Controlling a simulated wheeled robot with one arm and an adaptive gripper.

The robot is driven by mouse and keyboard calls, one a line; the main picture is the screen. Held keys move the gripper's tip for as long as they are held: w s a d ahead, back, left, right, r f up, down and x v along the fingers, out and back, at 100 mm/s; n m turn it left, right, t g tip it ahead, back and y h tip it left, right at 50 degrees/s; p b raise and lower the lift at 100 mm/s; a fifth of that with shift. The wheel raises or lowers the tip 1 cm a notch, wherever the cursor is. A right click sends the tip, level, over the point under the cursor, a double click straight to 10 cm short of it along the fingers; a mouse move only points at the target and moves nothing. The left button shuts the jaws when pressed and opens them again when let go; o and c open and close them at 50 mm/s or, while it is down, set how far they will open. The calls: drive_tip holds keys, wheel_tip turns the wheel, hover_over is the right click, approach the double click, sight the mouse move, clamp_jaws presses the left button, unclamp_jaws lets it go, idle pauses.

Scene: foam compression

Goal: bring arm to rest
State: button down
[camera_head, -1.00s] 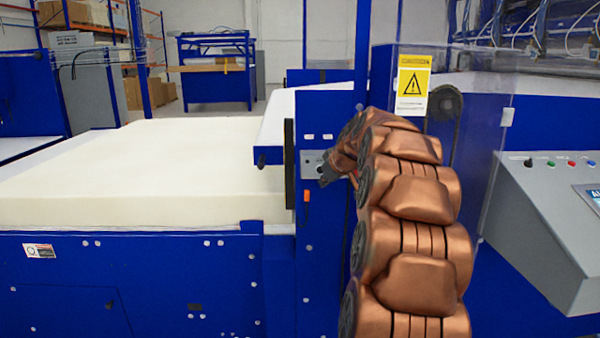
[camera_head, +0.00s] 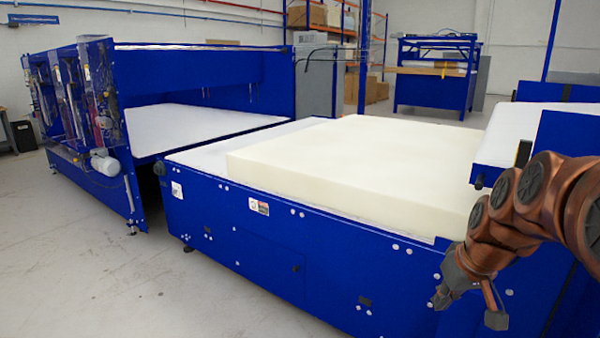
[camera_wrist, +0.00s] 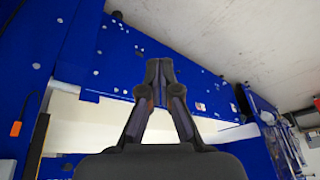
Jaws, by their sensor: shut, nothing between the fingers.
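My copper-coloured arm (camera_head: 540,210) is bent at the right edge in the head view. My gripper (camera_head: 443,298) is at its lower end, in front of the blue side panel of the foam conveyor table (camera_head: 280,262). In the wrist view my gripper (camera_wrist: 159,68) is shut and empty, its dark fingertips together. Blue panel and a pale strip show behind the fingers, and I see no contact with them. The cream foam block (camera_head: 350,165) lies flat on the conveyor table, away from my gripper.
A large blue machine (camera_head: 200,80) with a white bed stands at the left. Another machine with a white surface (camera_head: 510,135) is at the right, close behind my arm. Grey floor (camera_head: 70,260) is open at the front left. A blue workbench (camera_head: 437,75) stands at the back.

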drive_tip(key=s+a+f+g, duration=0.2)
drive_tip(key=s+a, duration=0.1)
drive_tip(key=s, duration=0.5)
drive_tip(key=s+a+f+g, duration=0.1)
drive_tip(key=s+a+f, duration=0.2)
drive_tip(key=s, duration=0.6)
drive_tip(key=s+a+f+g+h, duration=0.1)
drive_tip(key=s+a+f+g, duration=0.1)
drive_tip(key=s, duration=0.7)
drive_tip(key=shift+a+f+m+g+p, duration=0.3)
drive_tip(key=shift+a+f, duration=0.2)
drive_tip(key=shift+a, duration=0.6)
